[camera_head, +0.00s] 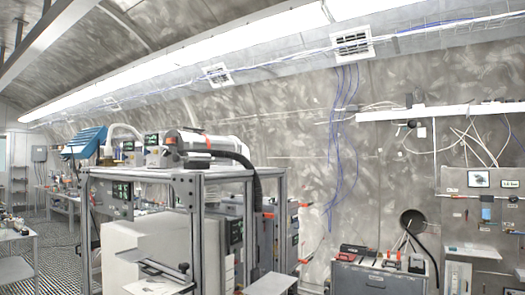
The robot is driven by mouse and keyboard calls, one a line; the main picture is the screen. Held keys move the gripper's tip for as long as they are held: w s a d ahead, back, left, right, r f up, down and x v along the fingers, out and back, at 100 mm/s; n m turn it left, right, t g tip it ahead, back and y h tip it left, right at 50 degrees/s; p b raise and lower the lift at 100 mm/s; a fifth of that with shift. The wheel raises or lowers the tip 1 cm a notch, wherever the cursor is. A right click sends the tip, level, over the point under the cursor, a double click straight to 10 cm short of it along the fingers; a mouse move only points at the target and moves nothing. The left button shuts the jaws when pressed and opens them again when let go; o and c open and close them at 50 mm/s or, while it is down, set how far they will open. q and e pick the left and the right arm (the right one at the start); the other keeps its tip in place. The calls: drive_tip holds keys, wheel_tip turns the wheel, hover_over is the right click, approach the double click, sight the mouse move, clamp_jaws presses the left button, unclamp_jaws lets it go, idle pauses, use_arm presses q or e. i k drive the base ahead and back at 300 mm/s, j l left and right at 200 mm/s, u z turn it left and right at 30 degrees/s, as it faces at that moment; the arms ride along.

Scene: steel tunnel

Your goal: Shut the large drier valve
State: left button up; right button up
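I cannot pick out the large drier valve with certainty; at this distance no valve handle is clear. An aluminium-profile frame (194,215) stands left of the middle. On its top lies a white and grey cylindrical unit (212,142) with orange marks and a thick black hose (250,168) that bends down at its right end. Neither my left nor my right gripper shows in the head view.
A grey cabinet (375,281) with tools on top stands at the lower right. A wall panel (483,208) with small displays is at the far right. Benches line the left side. Dark grated floor (55,258) is open at the left.

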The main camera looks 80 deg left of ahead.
sight(145, 152)
drive_tip(key=u, duration=3.25)
drive_tip(key=i+j, duration=0.3)
drive_tip(key=j, duration=0.15)
drive_tip(key=i+j, duration=0.25)
drive_tip(key=j, duration=0.2)
drive_tip(key=i+j, duration=0.3)
drive_tip(key=j, duration=0.15)
drive_tip(key=i+j, duration=0.3)
drive_tip(key=j, duration=0.15)
drive_tip(key=i+j+u, duration=0.1)
drive_tip(key=i+j, duration=0.15)
drive_tip(key=j, duration=0.2)
